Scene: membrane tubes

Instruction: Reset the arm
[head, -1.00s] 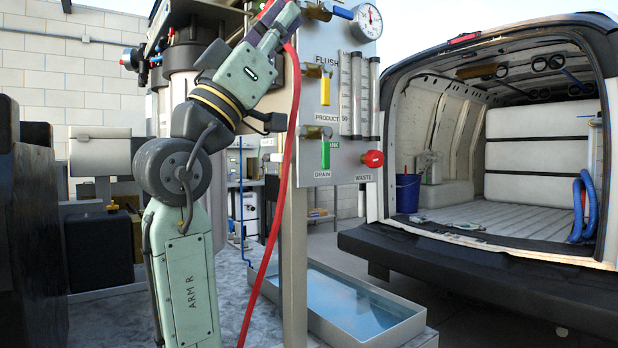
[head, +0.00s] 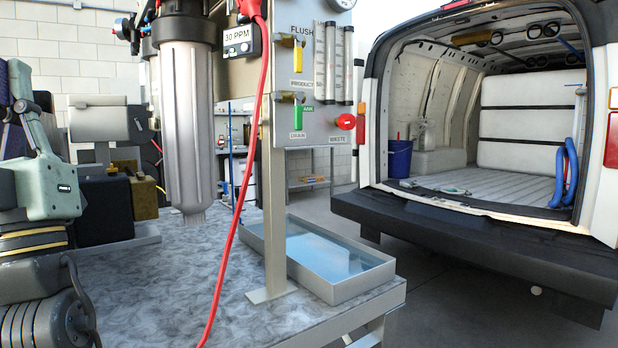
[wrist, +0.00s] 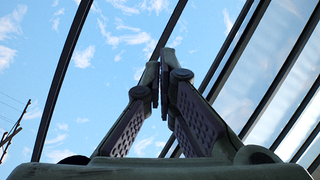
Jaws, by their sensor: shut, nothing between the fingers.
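My gripper (wrist: 156,85) points up at the sky in the wrist view. Its two dark ridged fingers meet at the tips with nothing between them. In the head view my arm (head: 45,190) is folded at the left edge, and part of it is cut off by the frame. It stands apart from the filter housing (head: 185,120) and the valve panel (head: 315,110). I cannot make out the fingertips clearly in the head view.
A shallow tray of water (head: 350,290) sits on the bench. An open van (head: 450,215) stands at right. Dark beams (wrist: 225,65) cross above my gripper.

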